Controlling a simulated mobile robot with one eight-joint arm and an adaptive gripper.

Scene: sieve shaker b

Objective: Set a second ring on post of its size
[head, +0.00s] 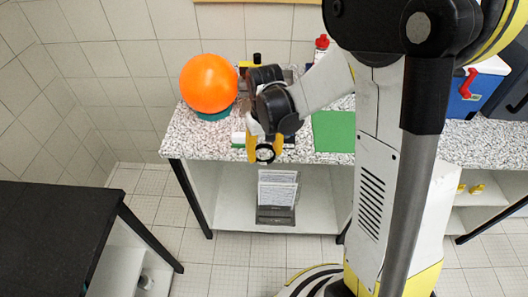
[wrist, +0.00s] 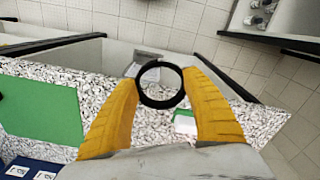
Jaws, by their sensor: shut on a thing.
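My gripper (head: 265,148) has yellow fingers, shut on a black ring (head: 265,162) near the front edge of the speckled counter. In the wrist view my gripper (wrist: 162,86) pinches the ring (wrist: 160,104) from both sides between its fingertips. The ring's opening faces the camera, with nothing seen through it but the background. No post shows clearly in either view. My arm hides part of the counter in the head view.
An orange ball (head: 208,82) rests on a teal base (head: 212,115) left of my gripper. A green mat (head: 334,132) lies flat to the right. The speckled counter (head: 205,143) ends at its front edge. A dark table (head: 55,235) stands front left.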

